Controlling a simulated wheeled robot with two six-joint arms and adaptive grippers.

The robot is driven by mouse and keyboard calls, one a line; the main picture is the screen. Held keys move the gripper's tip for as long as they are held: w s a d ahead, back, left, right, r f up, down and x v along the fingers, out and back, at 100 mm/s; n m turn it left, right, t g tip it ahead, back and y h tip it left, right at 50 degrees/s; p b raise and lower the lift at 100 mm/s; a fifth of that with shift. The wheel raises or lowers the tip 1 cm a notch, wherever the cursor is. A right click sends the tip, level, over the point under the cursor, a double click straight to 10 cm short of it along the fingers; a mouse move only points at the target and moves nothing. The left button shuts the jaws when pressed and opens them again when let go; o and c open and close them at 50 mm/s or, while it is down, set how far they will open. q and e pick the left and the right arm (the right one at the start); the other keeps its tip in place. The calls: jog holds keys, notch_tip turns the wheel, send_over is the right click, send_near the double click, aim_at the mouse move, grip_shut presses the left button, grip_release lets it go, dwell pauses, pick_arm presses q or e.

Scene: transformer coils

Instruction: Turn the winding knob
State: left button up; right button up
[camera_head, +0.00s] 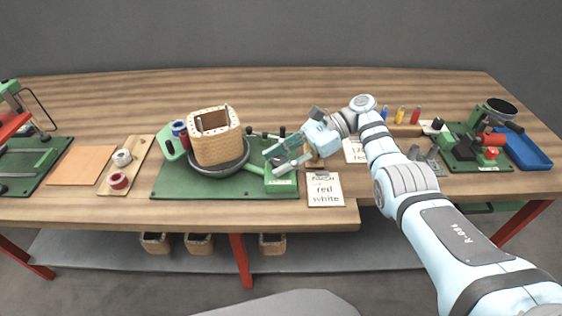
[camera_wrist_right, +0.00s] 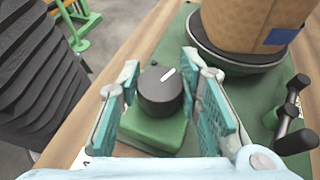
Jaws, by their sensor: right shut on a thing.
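The winding knob (camera_wrist_right: 159,95) is a dark round knob with a white pointer line, tilted up to the right in the right wrist view. It sits on a green block (camera_wrist_right: 152,133); this block (camera_head: 281,185) shows at the mat's right end in the head view. My right gripper (camera_head: 274,162) comes down over the knob, its teal fingers on either side and shut on it. The fingers hide the knob in the head view. A tan square coil (camera_head: 216,140) stands on a dark round turntable (camera_head: 222,168) to the left. My left gripper is out of view.
A green mat (camera_head: 185,190) carries the winder. A dark lever (camera_wrist_right: 292,120) stands right of the knob. A spool board (camera_head: 125,165) is left; a blue tray (camera_head: 530,152) is far right.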

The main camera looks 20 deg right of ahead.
aim_at(280, 161)
jog(key=shift+f, duration=0.15)
jog(key=o, duration=1.2)
notch_tip(280, 161, up, 10)
jog(key=shift+r, duration=0.1)
